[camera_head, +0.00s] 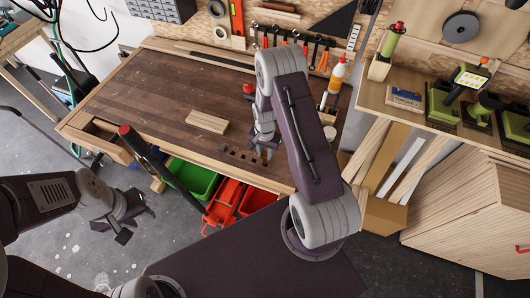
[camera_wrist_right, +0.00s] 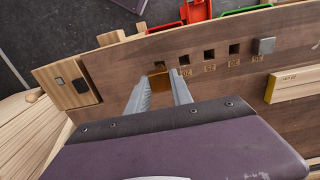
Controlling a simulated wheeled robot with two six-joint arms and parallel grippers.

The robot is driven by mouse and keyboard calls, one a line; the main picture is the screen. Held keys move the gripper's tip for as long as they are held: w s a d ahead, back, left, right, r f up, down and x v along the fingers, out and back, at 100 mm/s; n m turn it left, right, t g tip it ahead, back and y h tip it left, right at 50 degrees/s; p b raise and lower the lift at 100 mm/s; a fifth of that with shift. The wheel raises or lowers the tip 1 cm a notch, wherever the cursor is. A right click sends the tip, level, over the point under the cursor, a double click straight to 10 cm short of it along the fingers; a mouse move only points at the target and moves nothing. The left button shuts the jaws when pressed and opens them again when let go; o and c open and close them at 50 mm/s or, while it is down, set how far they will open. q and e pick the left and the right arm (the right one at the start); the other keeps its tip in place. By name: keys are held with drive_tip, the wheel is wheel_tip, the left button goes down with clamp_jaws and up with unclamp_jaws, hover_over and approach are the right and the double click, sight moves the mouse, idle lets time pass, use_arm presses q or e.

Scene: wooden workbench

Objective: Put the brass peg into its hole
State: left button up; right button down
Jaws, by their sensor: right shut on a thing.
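The brass peg (camera_wrist_right: 160,82) is between the fingertips of my right gripper (camera_wrist_right: 161,90) in the right wrist view, which is shut on it. A dark square hole (camera_wrist_right: 159,65) shows right at the peg's far side; I cannot tell whether the peg's tip is inside. In the head view my right gripper (camera_head: 265,151) is low over the bench's front edge, and the peg is not clear there. My left gripper (camera_head: 120,230) hangs over the floor at the left, away from the bench; its finger opening is unclear.
More square holes (camera_wrist_right: 209,55) run along the bench edge, and a grey metal peg (camera_wrist_right: 264,46) stands at the row's end. A pale wooden block (camera_head: 207,122) lies on the bench (camera_head: 160,95). Green (camera_head: 190,178) and red (camera_head: 227,200) bins sit below the front edge.

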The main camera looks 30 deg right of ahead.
drive_tip(key=shift+f+b, duration=1.95)
drive_tip(key=shift+f, duration=0.55)
drive_tip(key=c, duration=1.1)
unclamp_jaws()
drive_tip(key=shift+o, duration=0.2)
wheel_tip(320, 180, up, 9)
drive_tip(key=shift+f+b, duration=0.1)
drive_tip(key=shift+b, duration=0.75)
